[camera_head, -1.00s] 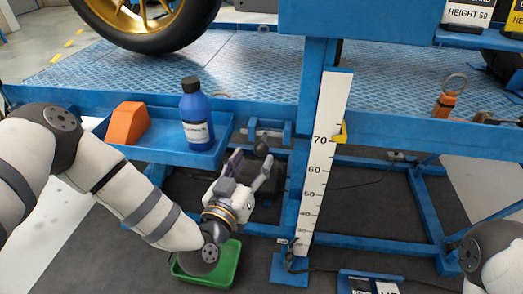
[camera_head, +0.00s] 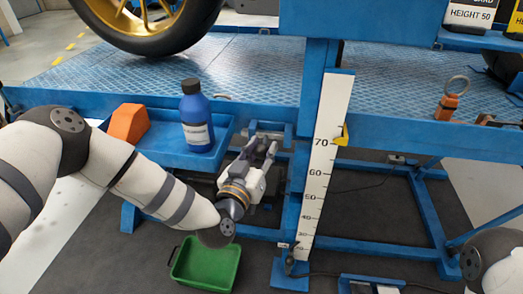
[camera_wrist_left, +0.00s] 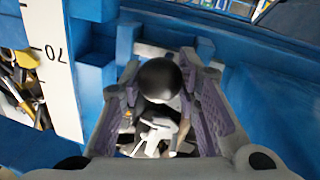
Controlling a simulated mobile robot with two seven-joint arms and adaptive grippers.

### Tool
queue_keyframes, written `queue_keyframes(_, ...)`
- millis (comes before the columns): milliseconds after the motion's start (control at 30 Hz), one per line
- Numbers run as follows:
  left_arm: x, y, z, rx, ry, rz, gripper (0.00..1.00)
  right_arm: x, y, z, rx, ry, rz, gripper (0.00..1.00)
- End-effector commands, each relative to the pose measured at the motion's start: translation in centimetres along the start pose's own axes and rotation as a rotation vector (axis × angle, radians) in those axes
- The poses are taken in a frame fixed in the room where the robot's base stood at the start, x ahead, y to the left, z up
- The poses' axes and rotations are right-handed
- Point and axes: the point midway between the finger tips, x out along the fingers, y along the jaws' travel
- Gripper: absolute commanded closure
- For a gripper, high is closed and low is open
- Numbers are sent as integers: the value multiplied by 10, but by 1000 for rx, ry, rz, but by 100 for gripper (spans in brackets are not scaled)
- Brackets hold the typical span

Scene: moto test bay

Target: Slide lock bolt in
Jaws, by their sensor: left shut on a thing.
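The lock bolt's black ball knob (camera_wrist_left: 160,78) shows large between the two finger pads in the left wrist view. A pale metal piece shows below it there, but the fingers cover much of it. In the head view the bolt's blue bracket (camera_head: 284,129) sits on the lift frame under the platform edge, and my gripper hides the knob. My left gripper (camera_head: 263,146) reaches up to the bracket from below and is shut on the knob. Whether the bolt is in its hole cannot be seen. My right gripper is out of view.
A blue tray (camera_head: 170,148) left of the gripper holds a blue bottle (camera_head: 196,115) and an orange block (camera_head: 129,123). A height scale (camera_head: 325,150) stands close on the right. A green bin (camera_head: 207,263) is on the floor below.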

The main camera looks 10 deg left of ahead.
Motion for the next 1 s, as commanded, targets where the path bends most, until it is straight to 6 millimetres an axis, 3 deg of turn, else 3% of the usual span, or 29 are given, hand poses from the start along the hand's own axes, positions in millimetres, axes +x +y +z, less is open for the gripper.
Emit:
queue_keyframes(200,7,39,7,0,-1,8,100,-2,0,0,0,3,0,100)
queue_keyframes(300,9,49,10,-1,-2,6,100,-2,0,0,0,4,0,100)
queue_keyframes(633,10,54,11,-3,-3,9,100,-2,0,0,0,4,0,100)
queue_keyframes(667,10,55,11,-3,-3,9,64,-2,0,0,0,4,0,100)
queue_keyframes(733,10,54,11,-3,-3,9,50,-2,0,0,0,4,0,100)
queue_keyframes(1000,9,52,10,-1,-2,5,50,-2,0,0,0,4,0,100)
